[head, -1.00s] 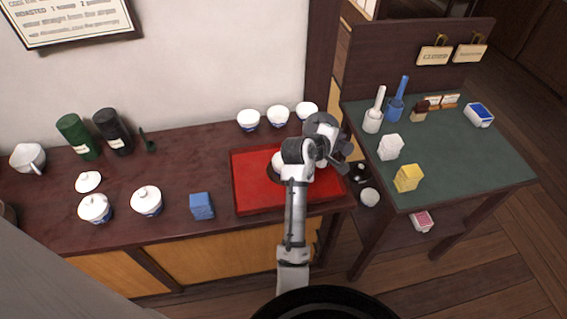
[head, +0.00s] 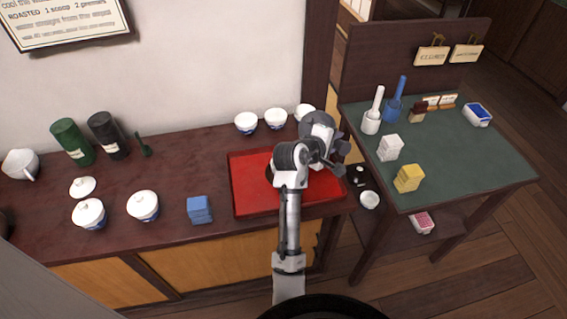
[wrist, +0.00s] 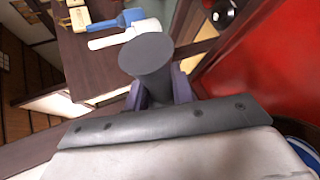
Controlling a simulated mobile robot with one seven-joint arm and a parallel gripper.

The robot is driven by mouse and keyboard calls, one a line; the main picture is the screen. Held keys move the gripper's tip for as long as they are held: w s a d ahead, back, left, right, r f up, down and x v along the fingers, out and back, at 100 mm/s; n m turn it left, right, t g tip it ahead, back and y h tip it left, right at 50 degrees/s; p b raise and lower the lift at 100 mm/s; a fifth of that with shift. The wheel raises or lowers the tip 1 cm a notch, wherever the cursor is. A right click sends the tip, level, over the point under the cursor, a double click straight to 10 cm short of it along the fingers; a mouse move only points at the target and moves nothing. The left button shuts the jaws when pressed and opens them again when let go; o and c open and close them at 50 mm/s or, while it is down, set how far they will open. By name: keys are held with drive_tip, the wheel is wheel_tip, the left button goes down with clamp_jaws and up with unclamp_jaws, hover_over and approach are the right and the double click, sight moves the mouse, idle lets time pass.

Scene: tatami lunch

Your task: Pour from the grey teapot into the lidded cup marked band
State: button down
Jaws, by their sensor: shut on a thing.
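My gripper (head: 338,165) is over the right part of the red tray in the head view, largely hidden by my own wrist. In the wrist view it is shut on a dark grey, round-ended piece (wrist: 150,58), which looks like the grey teapot's handle. The teapot's body and spout cannot be made out. Two white lidded cups with blue lower parts stand at the left of the counter: a left one (head: 89,213) and a right one (head: 143,206). Their marks are too small to read, so I cannot tell which is band.
The red tray (head: 243,200) lies under my arm. A loose white lid (head: 82,187), a blue block (head: 200,209) and dark canisters (head: 107,134) share the counter. White bowls (head: 275,118) stand at the back. A green-topped table (head: 455,150) with small goods is at right.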

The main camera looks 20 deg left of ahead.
drive_tip(key=shift+w+r, duration=0.15)
drive_tip(key=shift+r, duration=0.1)
drive_tip(key=shift+s+a+r+t+b, duration=0.2)
drive_tip(key=shift+r+t+b, duration=0.3)
drive_tip(key=shift+b, duration=0.35)
idle(0.8)
drive_tip(key=shift+w+r+b, duration=0.15)
drive_tip(key=shift+b, duration=0.25)
drive_tip(key=shift+r+t+h+b, duration=0.15)
drive_tip(key=shift+t+h+b, duration=0.15)
drive_tip(key=shift+b, duration=0.35)
idle(0.4)
